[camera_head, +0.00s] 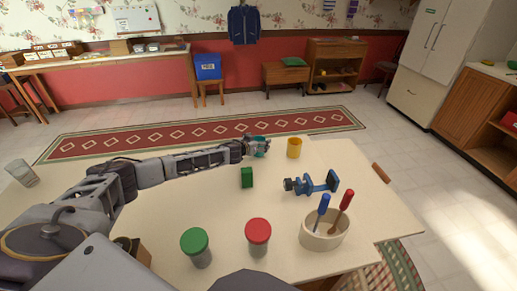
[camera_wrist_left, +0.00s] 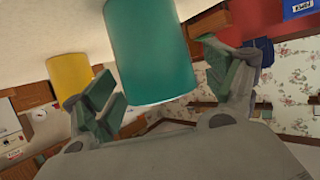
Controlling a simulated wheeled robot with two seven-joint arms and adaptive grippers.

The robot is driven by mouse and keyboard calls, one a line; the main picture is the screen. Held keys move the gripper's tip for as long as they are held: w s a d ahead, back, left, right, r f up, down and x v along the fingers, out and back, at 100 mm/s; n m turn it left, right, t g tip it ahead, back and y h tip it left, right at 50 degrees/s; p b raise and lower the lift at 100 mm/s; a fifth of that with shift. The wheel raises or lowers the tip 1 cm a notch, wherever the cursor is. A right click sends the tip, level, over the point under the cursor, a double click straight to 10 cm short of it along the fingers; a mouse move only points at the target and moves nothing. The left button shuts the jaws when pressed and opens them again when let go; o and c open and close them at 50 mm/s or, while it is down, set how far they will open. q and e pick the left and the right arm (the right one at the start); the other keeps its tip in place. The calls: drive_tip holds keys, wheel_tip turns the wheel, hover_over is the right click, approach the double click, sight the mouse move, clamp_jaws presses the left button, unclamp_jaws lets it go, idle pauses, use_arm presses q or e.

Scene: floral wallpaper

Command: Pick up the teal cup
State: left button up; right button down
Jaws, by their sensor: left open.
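The teal cup (camera_wrist_left: 150,50) shows large in the left wrist view, between the two fingers of my left gripper (camera_wrist_left: 158,68). The fingers are spread, one on each side of the cup; I cannot tell whether either touches it. In the head view my left gripper (camera_head: 260,147) reaches to the far edge of the white table and covers much of the teal cup (camera_head: 257,141). My right gripper is in neither view.
A yellow cup (camera_head: 294,147) stands just right of the gripper; it also shows in the left wrist view (camera_wrist_left: 70,76). A green block (camera_head: 247,178), a blue vise (camera_head: 315,184), two lidded jars (camera_head: 197,248) and a tool-filled holder (camera_head: 323,233) stand nearer on the table (camera_head: 385,215).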

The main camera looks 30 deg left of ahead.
use_arm(q)
drive_tip(key=shift+w+f, duration=0.1)
drive_tip(key=shift+w, duration=0.1)
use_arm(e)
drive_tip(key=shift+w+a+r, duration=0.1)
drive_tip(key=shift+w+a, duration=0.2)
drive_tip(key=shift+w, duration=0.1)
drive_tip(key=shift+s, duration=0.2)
use_arm(q)
drive_tip(key=shift+c, duration=0.6)
drive_tip(key=c, duration=1)
drive_tip(key=shift+c, duration=0.3)
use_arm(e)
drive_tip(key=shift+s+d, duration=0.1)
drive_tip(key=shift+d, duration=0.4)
